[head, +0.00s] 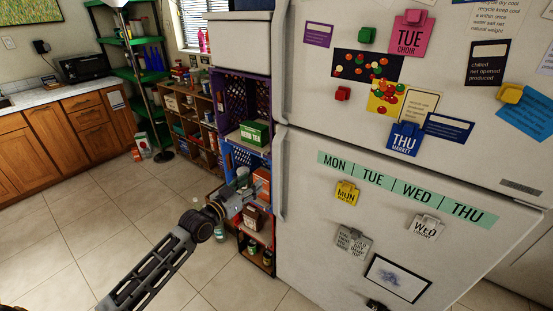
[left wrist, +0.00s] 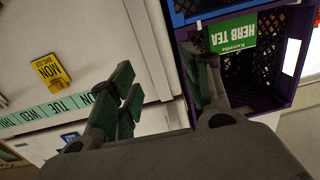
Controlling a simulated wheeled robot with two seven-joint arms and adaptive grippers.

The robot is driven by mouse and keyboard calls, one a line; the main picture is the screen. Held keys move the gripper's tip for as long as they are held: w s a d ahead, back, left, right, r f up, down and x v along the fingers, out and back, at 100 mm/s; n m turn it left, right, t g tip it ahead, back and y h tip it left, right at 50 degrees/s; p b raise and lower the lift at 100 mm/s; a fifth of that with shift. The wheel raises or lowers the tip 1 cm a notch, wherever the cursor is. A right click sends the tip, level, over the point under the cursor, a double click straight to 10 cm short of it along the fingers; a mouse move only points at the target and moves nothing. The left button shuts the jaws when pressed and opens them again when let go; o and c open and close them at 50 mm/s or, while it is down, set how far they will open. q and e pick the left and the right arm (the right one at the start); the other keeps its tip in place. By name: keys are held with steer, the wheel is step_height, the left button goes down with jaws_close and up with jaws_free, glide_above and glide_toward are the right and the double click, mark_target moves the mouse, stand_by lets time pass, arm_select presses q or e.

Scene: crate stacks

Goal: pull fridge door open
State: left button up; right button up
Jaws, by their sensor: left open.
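The white fridge fills the right of the head view, with an upper door (head: 445,110) and a lower door (head: 320,235), both shut. A pale upright handle (head: 280,185) runs along the lower door's left edge. Another handle (head: 282,60) is on the upper door. My left gripper (head: 247,187) is open and empty, just left of the lower handle, in front of the shelves. In the left wrist view, which is upside down, the fingers of my left gripper (left wrist: 165,95) stand apart on either side of a pale upright strip at the fridge's edge. I cannot tell whether they touch it. My right gripper is not in view.
Stacked crates, one purple (head: 229,95), stand against the fridge's left side, with a green herb tea box (head: 254,133) inside. It also shows in the left wrist view (left wrist: 233,32). Wooden shelves (head: 190,120) stand farther left. The tiled floor (head: 75,225) is clear at left.

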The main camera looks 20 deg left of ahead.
arm_select(q)
steer(key=r, duration=0.1)
steer(key=d+r, duration=0.1)
steer(key=r, duration=0.1)
steer(key=shift+s+d+r+h, duration=0.15)
steer(key=shift+s+r+h, duration=0.15)
steer(key=shift+h, duration=0.1)
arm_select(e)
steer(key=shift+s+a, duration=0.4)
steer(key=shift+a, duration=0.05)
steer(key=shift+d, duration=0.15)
arm_select(q)
glide_toward(275, 160)
steer(key=shift+w, duration=1.2)
steer(key=shift+d+p+x, duration=0.2)
steer(key=shift+p+x, duration=0.1)
steer(key=shift+x, duration=1.1)
steer(key=shift+d+p+x, duration=0.25)
steer(key=shift+p+x, duration=0.05)
steer(key=shift+x, duration=2.25)
steer(key=shift+w, duration=0.15)
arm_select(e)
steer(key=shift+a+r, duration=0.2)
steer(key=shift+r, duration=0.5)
